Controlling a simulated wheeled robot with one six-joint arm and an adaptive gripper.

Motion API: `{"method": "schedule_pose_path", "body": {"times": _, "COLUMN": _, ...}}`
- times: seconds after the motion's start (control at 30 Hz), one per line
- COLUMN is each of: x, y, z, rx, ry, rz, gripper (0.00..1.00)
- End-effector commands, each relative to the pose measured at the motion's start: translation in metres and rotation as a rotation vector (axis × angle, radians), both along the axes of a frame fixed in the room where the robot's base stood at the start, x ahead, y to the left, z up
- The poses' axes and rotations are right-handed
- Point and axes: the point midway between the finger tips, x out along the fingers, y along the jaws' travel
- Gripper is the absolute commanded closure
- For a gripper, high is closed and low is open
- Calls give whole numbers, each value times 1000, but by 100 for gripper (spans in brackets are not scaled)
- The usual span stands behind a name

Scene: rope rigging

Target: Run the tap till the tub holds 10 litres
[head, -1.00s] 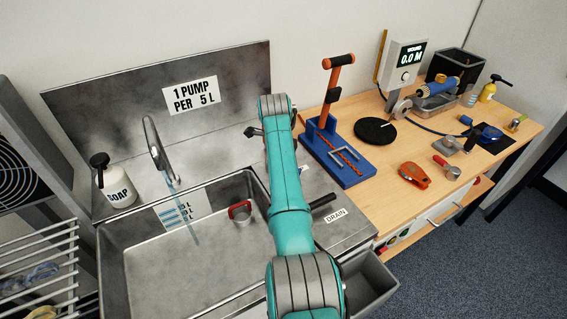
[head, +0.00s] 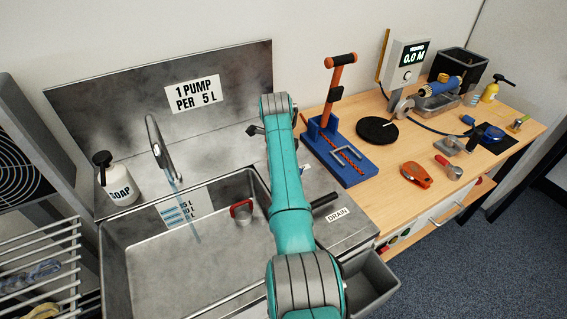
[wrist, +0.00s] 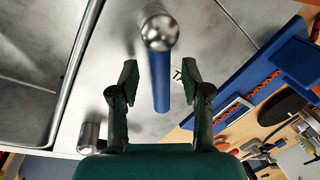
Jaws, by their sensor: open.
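The steel tub (head: 112,262) is at the lower left of the head view. The tap (head: 156,142) stands behind it, with a thin bluish stream (head: 196,232) running from its spout into the tub. A white scale (head: 184,208) with blue marks is on the tub's back wall; its numbers are small, and I cannot tell the water level. In the wrist view my gripper (wrist: 158,80) is open, its fingers on either side of a blue lever (wrist: 160,88) with a round metal end, apart from it. In the head view my arm hides most of the gripper and the lever.
A soap bottle (head: 115,180) stands left of the tap, below a "1 pump per 5 L" sign (head: 193,94). A red-handled plug or cup (head: 242,210) is at the tub's back right. A dark drain lever (head: 325,201) is to the right. The wooden bench (head: 400,205) holds tools.

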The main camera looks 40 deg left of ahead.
Motion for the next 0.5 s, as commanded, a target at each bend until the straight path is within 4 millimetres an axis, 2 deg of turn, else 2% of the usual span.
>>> {"method": "schedule_pose_path", "body": {"times": 0.13, "x": -1, "y": 0, "z": 8, "rx": 2, "ry": -2, "rz": 0, "gripper": 53}}
{"method": "schedule_pose_path", "body": {"times": 0.23, "x": -3, "y": 0, "z": 21, "rx": 3, "ry": -2, "rz": 0, "gripper": 53}}
{"method": "schedule_pose_path", "body": {"times": 0.5, "x": -13, "y": -4, "z": 74, "rx": 3, "ry": -2, "rz": -1, "gripper": 53}}
